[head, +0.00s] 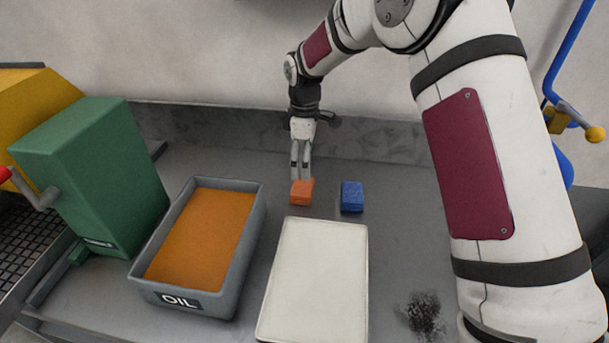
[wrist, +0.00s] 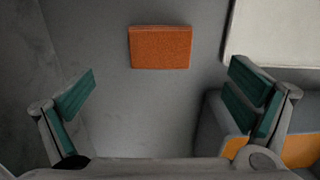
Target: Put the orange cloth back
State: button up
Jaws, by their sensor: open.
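The orange cloth (head: 302,192) is a small folded block on the grey bench top, behind the pale tray. It also shows in the wrist view (wrist: 160,47), at the top middle, lying flat and clear of both fingers. My gripper (head: 301,176) is just behind and above the cloth in the head view, pointing down. In the wrist view my gripper (wrist: 163,92) is open, with its green-padded fingers wide apart and nothing between them. Whether a fingertip touches the cloth cannot be told from the head view.
A blue folded cloth (head: 352,197) lies right of the orange one. A pale tray (head: 314,285) is in front. A grey bin marked OIL (head: 228,285) holds orange liquid at left. A green machine (head: 95,170) stands further left. The back wall (head: 215,130) is close behind.

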jog(key=s+d+r+m+t, duration=0.1)
jog(key=s+d+r+m, duration=0.35)
jog(key=s+r, duration=0.45)
jog(key=s+d+r+m+t, duration=0.1)
jog(key=s+d+r+m, duration=0.2)
jog(key=s+d+r, duration=0.6)
jog(key=s+d+r+m+t, duration=0.1)
jog(key=s+m, duration=0.3)
jog(key=s, duration=0.5)
jog(key=s+d+r+m+t, duration=0.1)
jog(key=s+m, duration=0.3)
jog(key=s, duration=0.6)
jog(key=shift+d, duration=0.7)
jog(key=shift+s, duration=0.1)
